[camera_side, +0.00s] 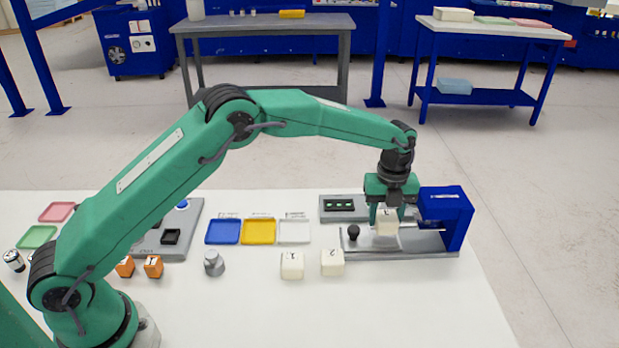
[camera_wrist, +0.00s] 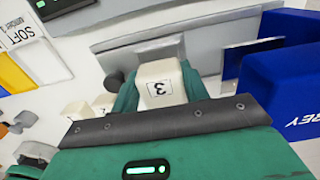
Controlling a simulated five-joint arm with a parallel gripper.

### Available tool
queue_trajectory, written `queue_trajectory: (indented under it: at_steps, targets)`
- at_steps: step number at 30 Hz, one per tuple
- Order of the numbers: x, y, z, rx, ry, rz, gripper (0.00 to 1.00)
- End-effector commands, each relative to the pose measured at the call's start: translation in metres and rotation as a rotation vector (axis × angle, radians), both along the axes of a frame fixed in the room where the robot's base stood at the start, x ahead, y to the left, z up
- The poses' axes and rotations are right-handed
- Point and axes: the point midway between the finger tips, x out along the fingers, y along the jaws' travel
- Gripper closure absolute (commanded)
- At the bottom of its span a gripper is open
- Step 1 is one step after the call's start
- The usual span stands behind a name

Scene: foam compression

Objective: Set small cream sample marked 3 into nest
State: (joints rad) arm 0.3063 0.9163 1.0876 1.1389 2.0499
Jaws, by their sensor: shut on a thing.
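The small cream sample marked 3 (camera_wrist: 159,86) is held between the fingers of my gripper (camera_side: 385,212). In the side view the cream sample (camera_side: 386,224) hangs over the grey bed of the compression device (camera_side: 400,250), between a black knob and the blue block. In the wrist view my gripper (camera_wrist: 158,92) is shut on the sample, with the 3 facing the camera. I cannot tell whether the sample's underside touches the bed. The nest itself is not clearly visible, as the sample and gripper cover that area.
Two cream samples, marked 1 (camera_side: 292,266) and 2 (camera_side: 332,263), stand on the white table left of the device. Blue (camera_side: 223,232), yellow (camera_side: 259,231) and white (camera_side: 294,231) trays lie further left. The tall blue block (camera_side: 446,215) stands close right of my gripper.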

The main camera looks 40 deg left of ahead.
Motion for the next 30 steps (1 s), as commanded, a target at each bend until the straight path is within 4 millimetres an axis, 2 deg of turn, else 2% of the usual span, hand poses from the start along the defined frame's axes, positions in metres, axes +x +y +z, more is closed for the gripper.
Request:
queue_trajectory:
  at_steps: [10,30]
  targets:
    - [0.000,0.000,-0.016,0.000,0.000,0.000,0.77]
    - [0.000,0.000,-0.017,0.000,-0.001,0.000,0.77]
